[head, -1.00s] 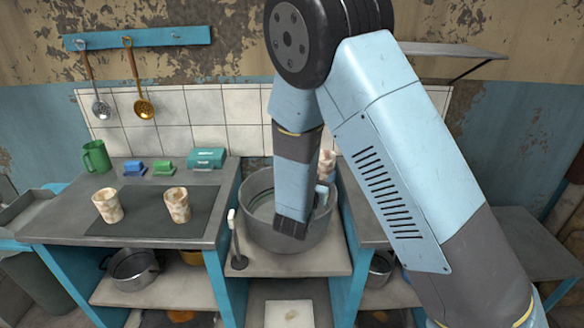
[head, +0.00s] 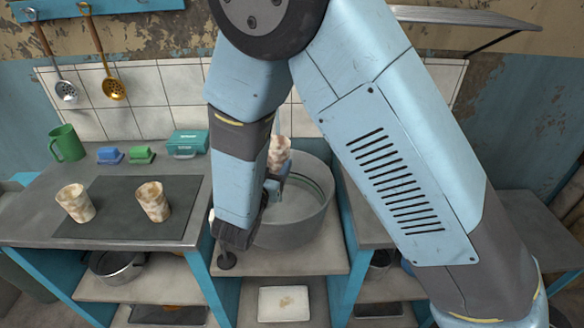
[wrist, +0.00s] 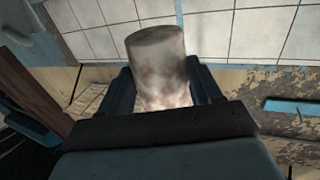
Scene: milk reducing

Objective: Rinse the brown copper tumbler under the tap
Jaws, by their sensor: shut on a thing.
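My gripper (head: 277,180) is shut on a brown-and-white mottled tumbler (head: 279,152) and holds it near the left back rim of the large grey round basin (head: 290,228). In the wrist view the tumbler (wrist: 158,65) stands between my two fingers (wrist: 155,95), its blurred grey-brown end pointing away from me. My own arm hides much of the gripper and the basin's left side. I cannot clearly make out the tap; a thin pale strip shows just behind the tumbler. No running water is visible.
Two similar mottled tumblers, one left (head: 75,203) and one right (head: 153,202), stand on a dark mat (head: 115,222). A green mug (head: 67,143), a blue block (head: 110,155), a green block (head: 142,154) and a teal box (head: 187,143) line the counter's back.

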